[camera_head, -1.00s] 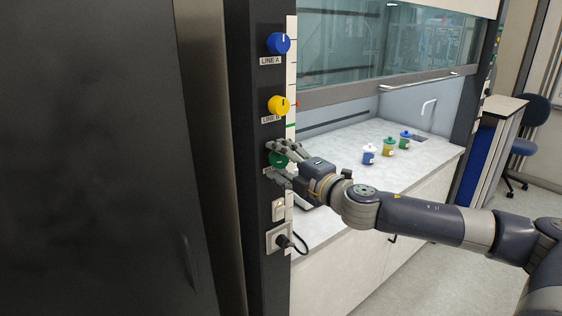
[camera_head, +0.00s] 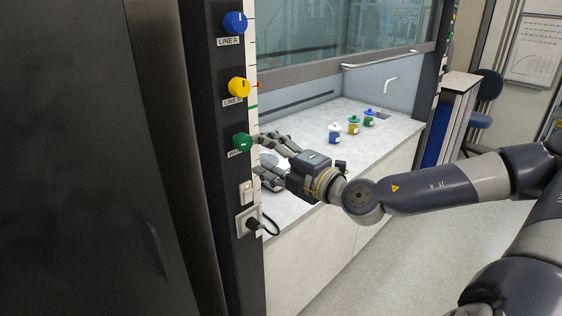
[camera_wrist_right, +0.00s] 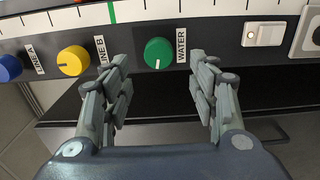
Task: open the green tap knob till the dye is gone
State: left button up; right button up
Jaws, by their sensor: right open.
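The green tap knob (camera_head: 242,141) sits on the dark post below the yellow knob, with a label that reads WATER in the right wrist view. In that view the green knob (camera_wrist_right: 158,50) lies between my finger directions, with its white mark toward the bottom of the picture. My right gripper (camera_head: 260,157) is open and empty, just right of the knob and apart from it. Its two spread fingers (camera_wrist_right: 160,78) also show in the right wrist view. A pale round thing behind the fingers is mostly hidden. I cannot make out any dye. My left gripper is not in view.
A blue knob (camera_head: 235,23) and a yellow knob (camera_head: 238,88) are above on the post. A switch (camera_head: 246,190) and a socket with a plug (camera_head: 249,221) are below. Several lidded jars stand on the counter (camera_head: 300,204). A dark panel (camera_head: 80,160) fills the left.

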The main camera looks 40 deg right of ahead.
jog(key=shift+s+d, duration=0.2)
jog(key=shift+s, duration=1.9)
